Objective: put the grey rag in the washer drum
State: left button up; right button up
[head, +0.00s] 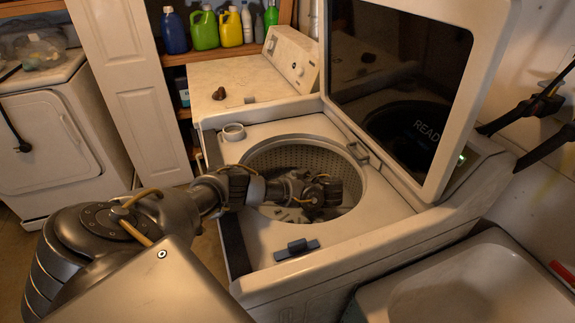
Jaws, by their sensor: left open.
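The washer drum (262,161) is a perforated metal tub in the open top-loading washer in the middle of the head view. My left arm reaches in from the left over the washer's rim. My left gripper (317,196) is inside the drum's mouth, with its jaws open. A greyish patch (288,214) shows low in the drum under the gripper; it may be the grey rag, but shadow and my arm hide too much to tell. No other grey rag is clear to see. My right gripper is not in view.
The washer lid (487,75) stands open behind the drum on the right. A small blue-grey object (297,249) lies on the washer's front edge. A white sink (480,285) is at the lower right. Several bottles (204,29) stand on a shelf at the back.

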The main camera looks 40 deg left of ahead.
pick_arm(q)
jog(key=v, duration=0.5)
jog(key=shift+d+r, duration=0.15)
jog(key=shift+d, duration=0.15)
jog(key=shift+p, duration=0.3)
